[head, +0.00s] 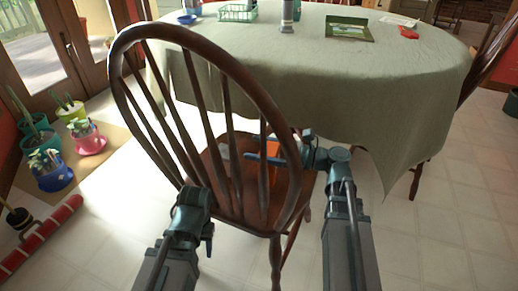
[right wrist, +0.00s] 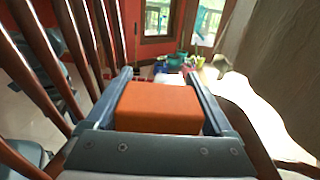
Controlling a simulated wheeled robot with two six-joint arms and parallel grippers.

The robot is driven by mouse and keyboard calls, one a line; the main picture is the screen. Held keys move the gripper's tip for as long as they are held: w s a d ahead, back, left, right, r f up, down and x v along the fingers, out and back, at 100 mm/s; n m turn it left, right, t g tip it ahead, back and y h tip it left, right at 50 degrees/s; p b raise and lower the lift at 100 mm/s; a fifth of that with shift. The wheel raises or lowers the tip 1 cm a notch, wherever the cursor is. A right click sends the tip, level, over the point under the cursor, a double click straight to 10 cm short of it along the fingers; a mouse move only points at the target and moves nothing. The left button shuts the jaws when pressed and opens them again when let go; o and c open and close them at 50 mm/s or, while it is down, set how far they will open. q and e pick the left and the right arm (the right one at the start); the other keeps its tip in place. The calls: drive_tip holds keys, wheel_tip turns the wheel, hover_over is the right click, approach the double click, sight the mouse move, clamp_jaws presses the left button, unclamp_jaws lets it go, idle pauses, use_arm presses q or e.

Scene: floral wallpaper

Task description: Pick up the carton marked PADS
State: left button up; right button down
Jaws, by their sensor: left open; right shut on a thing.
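An orange carton (right wrist: 158,108) sits between the two fingers of my right gripper (right wrist: 168,76), which is shut on it. No PADS marking shows on the face I see. In the head view the carton (head: 273,152) shows partly behind the chair's spindles, at the chair seat; my right gripper (head: 246,156) reaches in over the seat from the right. I cannot tell whether the carton touches the seat. My left gripper (head: 207,232) is open and empty, low in front of the chair back; its fingers are hard to make out.
The wooden chair (head: 125,62) has a tall spindle back close to both arms. A cloth-covered table (head: 330,75) stands behind it, holding a green tray (head: 347,29) and a basket (head: 238,13).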

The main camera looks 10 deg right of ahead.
drive_tip(key=v, duration=1.8)
drive_tip(key=shift+r, duration=0.45)
